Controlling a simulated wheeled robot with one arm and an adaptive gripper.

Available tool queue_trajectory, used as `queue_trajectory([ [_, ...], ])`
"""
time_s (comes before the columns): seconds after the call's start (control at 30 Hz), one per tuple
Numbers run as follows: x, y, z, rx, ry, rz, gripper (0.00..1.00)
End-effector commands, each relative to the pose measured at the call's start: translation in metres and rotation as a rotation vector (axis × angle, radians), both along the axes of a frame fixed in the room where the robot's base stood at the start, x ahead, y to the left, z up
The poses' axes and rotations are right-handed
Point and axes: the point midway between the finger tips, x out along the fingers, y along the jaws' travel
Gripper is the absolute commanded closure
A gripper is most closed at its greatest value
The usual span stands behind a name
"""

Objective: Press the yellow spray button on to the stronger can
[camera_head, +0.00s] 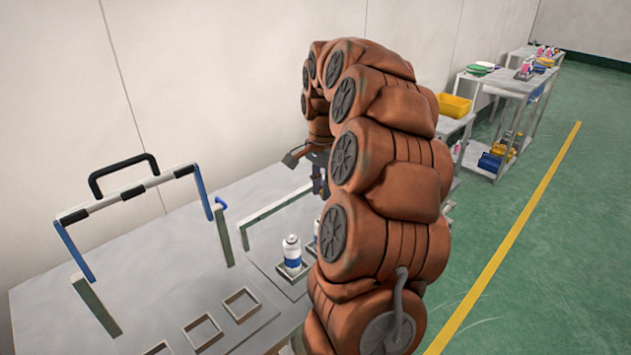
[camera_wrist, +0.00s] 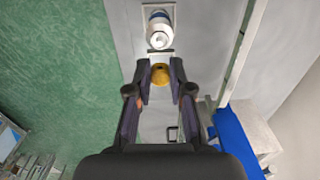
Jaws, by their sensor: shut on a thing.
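In the wrist view the yellow spray button (camera_wrist: 160,75) sits between the fingertips of my gripper (camera_wrist: 160,72), which is shut on it. A white and blue can (camera_wrist: 159,30) stands just beyond the fingertips in that view, apart from the button. In the head view a white can with a blue band (camera_head: 292,254) stands upright in a square holder on the table. A second can (camera_head: 316,232) shows partly behind my arm. Which can is the stronger one cannot be told. My gripper (camera_head: 319,180) is mostly hidden by my arm in the head view.
The grey table (camera_head: 150,275) carries empty square frames (camera_head: 241,304) at the front. A blue and white tubular frame with a black handle (camera_head: 125,190) stands at left, and a lower rail frame (camera_head: 275,208) behind the cans. Shelves with a yellow bin (camera_head: 454,105) stand at the back right.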

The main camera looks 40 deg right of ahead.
Motion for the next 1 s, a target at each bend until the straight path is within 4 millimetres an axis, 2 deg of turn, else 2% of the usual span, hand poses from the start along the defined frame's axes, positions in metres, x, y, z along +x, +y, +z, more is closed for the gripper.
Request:
queue_trajectory([
  [0.7, 0.002, 0.002, -0.055, 0.000, 0.001, 0.007, 0.89],
  [1.0, 0.002, 0.002, -0.059, 0.000, 0.001, 0.007, 0.89],
])
